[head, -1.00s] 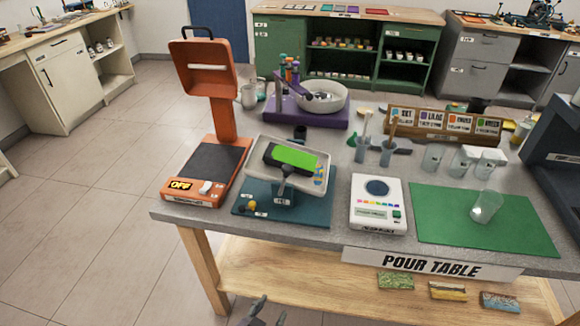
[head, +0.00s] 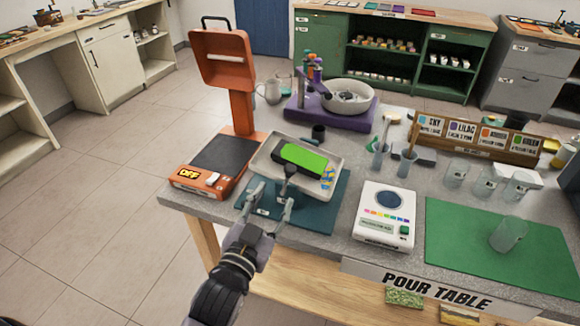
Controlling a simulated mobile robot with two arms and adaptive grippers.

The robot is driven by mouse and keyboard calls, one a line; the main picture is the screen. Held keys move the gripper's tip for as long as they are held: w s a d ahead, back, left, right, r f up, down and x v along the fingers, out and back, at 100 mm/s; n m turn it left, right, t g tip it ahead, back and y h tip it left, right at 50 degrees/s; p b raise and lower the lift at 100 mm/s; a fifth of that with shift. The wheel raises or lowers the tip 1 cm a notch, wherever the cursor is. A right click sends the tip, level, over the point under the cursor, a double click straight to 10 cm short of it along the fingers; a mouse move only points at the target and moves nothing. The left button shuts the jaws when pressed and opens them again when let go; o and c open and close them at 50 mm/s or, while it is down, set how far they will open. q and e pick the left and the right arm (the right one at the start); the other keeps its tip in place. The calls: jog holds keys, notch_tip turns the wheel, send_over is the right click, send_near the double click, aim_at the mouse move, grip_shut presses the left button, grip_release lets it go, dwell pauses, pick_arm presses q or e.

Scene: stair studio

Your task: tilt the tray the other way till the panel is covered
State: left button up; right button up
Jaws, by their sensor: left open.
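The pale grey tray (head: 262,160) stands on a stand over a teal mat (head: 320,217) and looks tilted. In it lies a dark panel (head: 283,162) with bright green (head: 306,161) over much of its top; black shows at its left end and near edge. Small blue and yellow marks (head: 327,178) show at the tray's right end. A dark knobbed handle (head: 290,171) sticks out at the tray's near side. My left gripper (head: 273,197) is open and empty, just in front of the handle, its fingers over the mat. I cannot see my right gripper.
An orange press (head: 243,95) marked OFF stands left of the tray. A white scale-like device (head: 385,215) stands to the right, then a green mat (head: 480,235) with a clear cup (head: 508,234). A purple stand with a bowl (head: 347,97) is behind.

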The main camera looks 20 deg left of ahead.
aim_at(288, 175)
pick_arm(q)
jog(key=w+p, duration=0.1)
jog(key=w, duration=1)
jog(key=shift+d, duration=0.2)
jog(key=shift+c, duration=0.4)
grip_shut()
